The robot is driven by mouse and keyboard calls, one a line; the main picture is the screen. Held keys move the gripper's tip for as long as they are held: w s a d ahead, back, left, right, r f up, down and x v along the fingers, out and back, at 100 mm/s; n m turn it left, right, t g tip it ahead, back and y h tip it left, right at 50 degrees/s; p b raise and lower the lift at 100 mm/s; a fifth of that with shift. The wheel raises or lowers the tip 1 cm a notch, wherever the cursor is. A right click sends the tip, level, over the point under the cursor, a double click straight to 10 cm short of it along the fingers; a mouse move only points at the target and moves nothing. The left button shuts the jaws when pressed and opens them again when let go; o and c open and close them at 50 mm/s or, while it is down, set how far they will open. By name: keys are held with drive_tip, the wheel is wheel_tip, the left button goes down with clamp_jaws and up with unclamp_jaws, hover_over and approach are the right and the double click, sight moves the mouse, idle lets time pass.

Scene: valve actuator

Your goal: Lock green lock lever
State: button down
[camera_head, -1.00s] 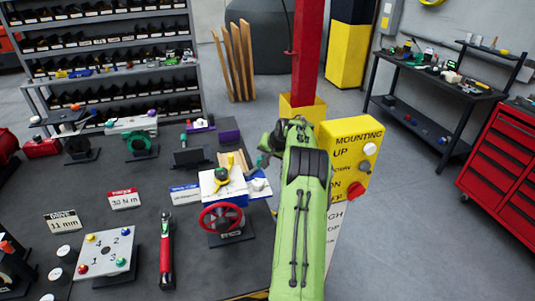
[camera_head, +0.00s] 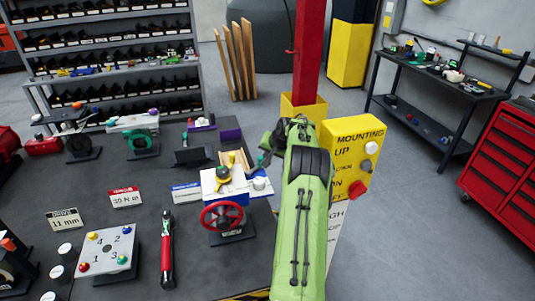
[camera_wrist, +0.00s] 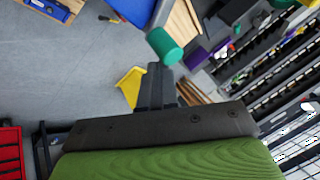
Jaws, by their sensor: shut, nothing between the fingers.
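A green cylindrical knob (camera_wrist: 165,47), apparently the green lock lever's end, is just beyond my fingertips in the wrist view. In the head view a small green end (camera_head: 264,159) shows left of my arm, by the valve unit. In the head view my gripper is largely hidden beside my green arm. The lever's pivot is not clear.
A yellow control box (camera_head: 352,150) stands close to the right of my arm, with a red post (camera_head: 308,50) behind. A wooden piece (camera_wrist: 185,25) and blue part (camera_wrist: 130,10) lie beside the knob.

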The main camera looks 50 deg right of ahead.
drive_tip(key=shift+a+f+b, duration=0.15)
drive_tip(key=shift+b, duration=0.15)
drive_tip(key=shift+s+a+f+b, duration=0.1)
drive_tip(key=shift+s+a+b, duration=0.25)
drive_tip(key=shift+a+b, duration=0.4)
drive_tip(key=shift+d, duration=0.1)
drive_tip(key=d+b+v, duration=0.1)
drive_tip(key=v, duration=1.5)
drive_tip(key=shift+s, duration=0.2)
drive_tip(key=shift+d, duration=0.1)
